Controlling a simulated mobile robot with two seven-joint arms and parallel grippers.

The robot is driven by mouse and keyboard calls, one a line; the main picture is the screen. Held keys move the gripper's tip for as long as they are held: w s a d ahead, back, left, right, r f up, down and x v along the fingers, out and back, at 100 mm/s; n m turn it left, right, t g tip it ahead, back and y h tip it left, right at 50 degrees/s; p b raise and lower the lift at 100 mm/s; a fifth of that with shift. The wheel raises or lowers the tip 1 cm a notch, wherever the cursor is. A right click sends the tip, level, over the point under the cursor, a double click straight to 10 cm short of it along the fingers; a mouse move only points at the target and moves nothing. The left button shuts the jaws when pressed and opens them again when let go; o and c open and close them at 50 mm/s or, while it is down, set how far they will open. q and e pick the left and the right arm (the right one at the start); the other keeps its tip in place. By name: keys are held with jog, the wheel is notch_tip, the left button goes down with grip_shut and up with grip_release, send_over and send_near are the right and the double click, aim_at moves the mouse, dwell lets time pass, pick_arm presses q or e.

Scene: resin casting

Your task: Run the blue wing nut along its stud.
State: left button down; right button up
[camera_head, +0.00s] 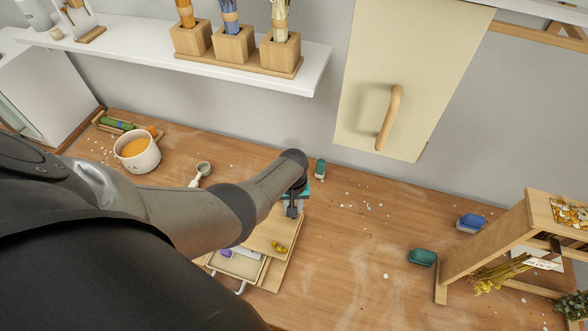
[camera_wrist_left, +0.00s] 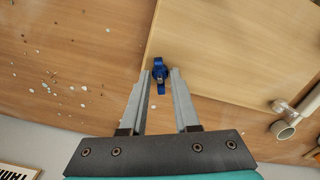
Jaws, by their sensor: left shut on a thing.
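The blue wing nut (camera_wrist_left: 159,68) shows in the left wrist view, at the edge of a light wooden board (camera_wrist_left: 235,45). It sits between the fingertips of my left gripper (camera_wrist_left: 161,75), which is shut on it. I cannot clearly make out the stud, as the nut and fingers cover most of it. In the head view my left gripper (camera_head: 292,208) points down over the board (camera_head: 265,232), and the blue nut cannot be told apart there. A yellow-green wing nut (camera_head: 279,247) is on the board in front of the gripper. My right gripper is not in view.
Green (camera_head: 422,257) and blue (camera_head: 471,222) blocks and a wooden rack (camera_head: 490,240) are right. Small white chips are scattered; the middle right is mostly clear.

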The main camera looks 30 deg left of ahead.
pick_arm(q)
jog(key=n, duration=0.6)
jog(key=shift+d, duration=0.1)
jog(key=n, duration=0.3)
jog(key=c, duration=1.1)
grip_release()
jog(key=shift+n, duration=0.8)
jog(key=o, duration=0.5)
jog(key=shift+o, duration=0.2)
jog(key=shift+r, duration=0.2)
jog(key=shift+w+r, duration=0.1)
jog(key=shift+r, duration=0.9)
notch_tip(320, 180, up, 13)
